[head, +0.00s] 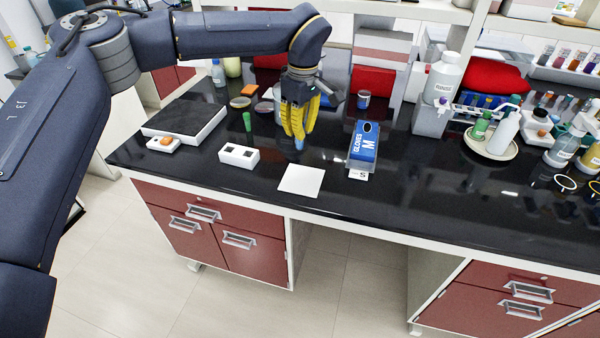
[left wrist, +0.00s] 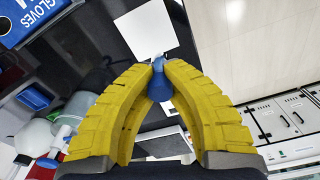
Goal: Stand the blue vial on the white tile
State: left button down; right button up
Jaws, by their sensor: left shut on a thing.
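The white tile (head: 301,180) lies flat near the front edge of the black bench in the head view; it also shows at the top of the left wrist view (left wrist: 146,30). My left gripper (head: 298,140) has yellow fingers pointing down behind the tile. It is shut on the blue vial (left wrist: 160,82), which shows between the fingertips in the left wrist view. In the head view only a small blue part of the vial (head: 299,144) shows below the fingers. The vial is apart from the tile. My right gripper is not in view.
A white block with dark holes (head: 239,155) stands left of the tile, with a green vial (head: 247,121) behind it. A blue glove box (head: 364,143) stands to the right. A dark flat-topped device (head: 185,120) is at the left.

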pick_arm(q)
notch_tip(320, 180, down, 14)
jog(key=shift+f, duration=0.25)
dwell(0.5)
jog(key=shift+f, duration=0.15)
jog(key=c, duration=1.5)
grip_release()
jog(key=r, duration=1.2)
jog(key=shift+s+d+r, duration=0.15)
jog(key=shift+s+d, duration=0.05)
jog(key=shift+d, duration=0.05)
